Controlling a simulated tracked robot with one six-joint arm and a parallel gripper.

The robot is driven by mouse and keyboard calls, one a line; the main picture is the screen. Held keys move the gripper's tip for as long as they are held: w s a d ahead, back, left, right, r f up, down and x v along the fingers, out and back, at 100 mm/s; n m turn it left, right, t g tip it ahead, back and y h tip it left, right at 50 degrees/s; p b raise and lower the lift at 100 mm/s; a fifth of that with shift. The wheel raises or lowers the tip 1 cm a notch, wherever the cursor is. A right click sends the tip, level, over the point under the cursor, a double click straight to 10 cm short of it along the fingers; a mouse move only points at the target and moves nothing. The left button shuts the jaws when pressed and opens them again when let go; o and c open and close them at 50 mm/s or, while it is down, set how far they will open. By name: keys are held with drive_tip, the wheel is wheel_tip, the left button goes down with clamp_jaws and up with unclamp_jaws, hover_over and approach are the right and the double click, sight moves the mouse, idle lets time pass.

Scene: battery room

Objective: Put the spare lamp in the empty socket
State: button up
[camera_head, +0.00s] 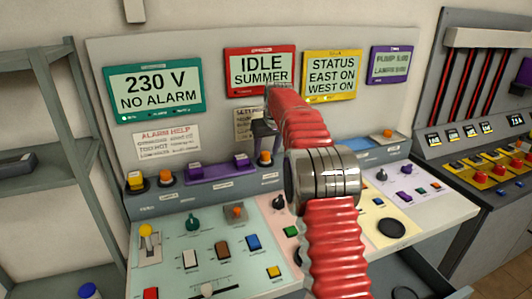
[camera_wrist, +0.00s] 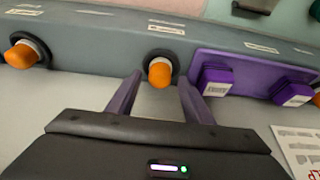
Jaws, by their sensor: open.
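My gripper (camera_head: 265,141) is open above the console's back ledge, and its two purple fingers also show in the wrist view (camera_wrist: 158,92). An orange lamp (camera_wrist: 160,74) in a dark ring lies in the gap between the fingertips, not gripped. The same lamp seems to be the one (camera_head: 264,159) just below my gripper in the head view. Another orange lamp (camera_wrist: 22,54) sits in a ring at the wrist view's left. A third lamp (camera_head: 166,176) is on the ledge's left part. I cannot tell which is the spare lamp. No empty socket is clearly visible; my arm hides part of the ledge.
A purple panel (camera_wrist: 250,62) with two purple buttons is right beside the lamp in the wrist view. The sloped console (camera_head: 172,215) carries switches and knobs. Display screens (camera_head: 155,89) stand behind. A shelf rack (camera_head: 30,110) is left, another control cabinet (camera_head: 462,152) right.

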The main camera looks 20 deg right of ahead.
drive_tip(key=v, duration=1)
drive_tip(key=shift+s+r, duration=0.25)
drive_tip(key=shift+r, duration=0.1)
drive_tip(key=s+a+r, duration=0.2)
drive_tip(key=s+a, duration=0.4)
drive_tip(key=s, duration=0.6)
drive_tip(key=s+a+r, duration=0.3)
drive_tip(key=s+a, duration=0.3)
drive_tip(key=s, duration=0.5)
drive_tip(key=s+a+f, duration=0.1)
drive_tip(key=s+f, duration=0.3)
drive_tip(key=s, duration=0.3)
drive_tip(key=s+a+f, duration=0.2)
drive_tip(key=s+f, duration=0.2)
drive_tip(key=s, duration=0.4)
drive_tip(key=s+a+f+t, duration=0.1)
drive_tip(key=s+f, duration=0.4)
drive_tip(key=s, duration=0.3)
drive_tip(key=shift+a, duration=0.15)
